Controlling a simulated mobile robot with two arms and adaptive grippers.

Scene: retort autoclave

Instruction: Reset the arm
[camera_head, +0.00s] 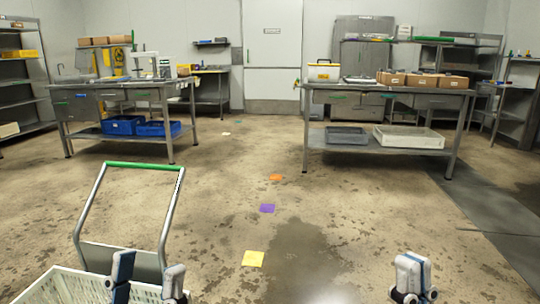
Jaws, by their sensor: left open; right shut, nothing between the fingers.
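My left gripper (147,284) shows at the bottom edge, left of centre, with its two fingers apart and nothing seen between them. It is in front of a cart with a green handle (145,166) and overlaps the view of a white crate (62,287). Whether it touches either cannot be told. My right gripper (411,275) shows at the bottom right, over the floor, with its fingers together and empty. Most of both arms is out of view.
A workbench with blue bins (157,129) stands back left. Another workbench (386,93) with cardboard boxes (422,81) stands back right. Yellow (253,258), purple (267,208) and orange (276,177) markers lie on the stained floor.

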